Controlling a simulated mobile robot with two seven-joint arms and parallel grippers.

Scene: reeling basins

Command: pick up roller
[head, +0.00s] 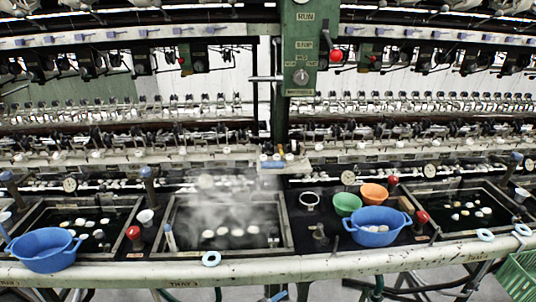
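No part that I can clearly tell as a roller shows in the head view. Small pale and blue pieces sit on a narrow ledge (285,163) at the middle of the machine, below the green post; they are too small to name. Neither of my grippers can be made out in this view.
Three water basins hold pale cocoons: left (28,221), steaming middle (288,225) and right (438,215). A blue bowl (43,262) stands at left. Another blue bowl (378,238), a green bowl (347,204) and an orange bowl (374,193) stand right of middle. Red-topped knobs rise between.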

